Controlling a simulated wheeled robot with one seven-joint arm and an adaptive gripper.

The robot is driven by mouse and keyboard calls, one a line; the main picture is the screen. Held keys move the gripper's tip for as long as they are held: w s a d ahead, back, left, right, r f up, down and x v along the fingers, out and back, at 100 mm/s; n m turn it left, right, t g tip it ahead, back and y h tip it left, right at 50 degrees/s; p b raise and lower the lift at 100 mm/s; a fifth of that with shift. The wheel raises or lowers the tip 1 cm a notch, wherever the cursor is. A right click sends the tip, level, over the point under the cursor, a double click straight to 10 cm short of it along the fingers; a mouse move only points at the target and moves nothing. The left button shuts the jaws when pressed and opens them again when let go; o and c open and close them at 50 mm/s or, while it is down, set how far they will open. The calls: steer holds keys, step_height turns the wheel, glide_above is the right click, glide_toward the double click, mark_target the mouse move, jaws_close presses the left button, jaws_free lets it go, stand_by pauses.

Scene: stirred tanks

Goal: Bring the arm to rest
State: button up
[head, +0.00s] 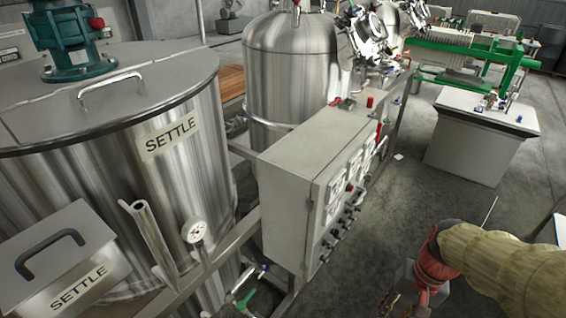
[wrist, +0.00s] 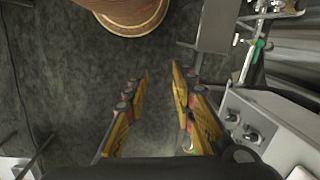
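My arm (head: 500,265) comes in at the lower right of the head view, in a beige sleeve with a red section at its bend. It hangs over open floor, to the right of the grey control cabinet. In the wrist view my gripper (wrist: 160,83) has its two yellow fingers spread apart, with only dark floor between them. It holds nothing. The fingers cannot be made out in the head view.
The control cabinet (head: 290,185) has knobs on its face; knobs (wrist: 243,127) also show close to the right finger in the wrist view. A steel SETTLE tank (head: 185,185) stands left. A pale bench (head: 470,150) stands back right. Floor (head: 400,205) between is clear.

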steer(key=s+a+r+n+t+h, duration=0.1)
steer(key=a+r+n+t, duration=0.1)
steer(key=r, duration=0.5)
steer(key=s+a+r+n+t, duration=0.1)
steer(key=a+r+n+t, duration=0.2)
steer(key=r, duration=0.5)
steer(key=shift+a+t+h, duration=0.4)
steer(key=shift+a+t, duration=0.1)
steer(key=shift+a, duration=0.25)
steer(key=shift+s, duration=0.15)
